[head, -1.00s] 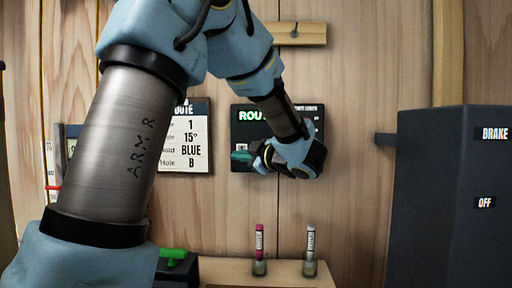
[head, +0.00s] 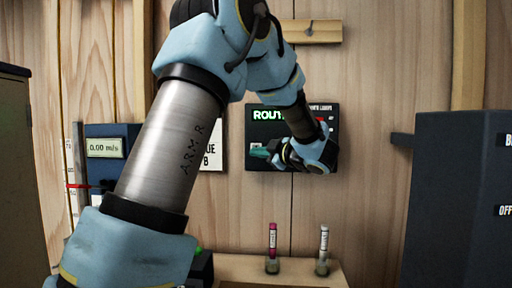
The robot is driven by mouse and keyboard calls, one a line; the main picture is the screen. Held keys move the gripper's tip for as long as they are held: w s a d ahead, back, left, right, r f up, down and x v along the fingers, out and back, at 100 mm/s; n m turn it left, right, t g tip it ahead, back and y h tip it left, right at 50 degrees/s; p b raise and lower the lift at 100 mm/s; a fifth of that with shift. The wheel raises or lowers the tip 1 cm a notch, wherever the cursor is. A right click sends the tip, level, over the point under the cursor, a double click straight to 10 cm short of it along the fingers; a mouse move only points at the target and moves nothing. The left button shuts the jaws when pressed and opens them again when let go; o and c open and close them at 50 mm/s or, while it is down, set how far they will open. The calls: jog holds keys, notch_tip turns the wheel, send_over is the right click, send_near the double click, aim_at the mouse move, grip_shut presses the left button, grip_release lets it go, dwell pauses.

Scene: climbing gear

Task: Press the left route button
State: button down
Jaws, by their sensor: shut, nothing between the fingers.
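A dark route panel (head: 264,128) with a green lit "ROUT..." heading hangs on the wooden wall in the middle of the head view. My arm and wrist cover much of it, and I cannot make out the left route button. A bit of red shows at the panel's right side. My gripper (head: 262,154) is shut and empty, its teal fingertips pointing left in front of the panel's lower left part. I cannot tell whether the fingertips touch the panel.
A grey box (head: 455,210) with labels stands at the right. A blue meter (head: 106,147) reading 0.00 m/s is at the left. A maroon marker (head: 273,242) and a white marker (head: 324,243) stand on a wooden ledge (head: 235,268) below. A wooden rail (head: 312,32) is above the panel.

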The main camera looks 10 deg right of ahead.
jog(key=shift+w+d, duration=0.15)
jog(key=shift+w, duration=0.5)
jog(key=shift+w+d, duration=0.15)
jog(key=shift+w, duration=0.45)
jog(key=shift+w, duration=0.1)
dwell(1.1)
jog(key=shift+w+d, duration=0.15)
jog(key=shift+w, duration=0.15)
jog(key=shift+w+p, duration=0.3)
jog(key=shift+w, duration=0.1)
dwell(0.6)
jog(key=shift+s, duration=0.15)
jog(key=shift+s+b, duration=0.35)
jog(key=shift+s, duration=0.3)
jog(key=s, duration=0.1)
jog(key=s+a+b, duration=0.1)
jog(key=s, duration=0.2)
jog(key=shift+s+a+b, duration=0.25)
jog(key=shift+s+b, duration=0.05)
jog(key=shift+s, duration=0.1)
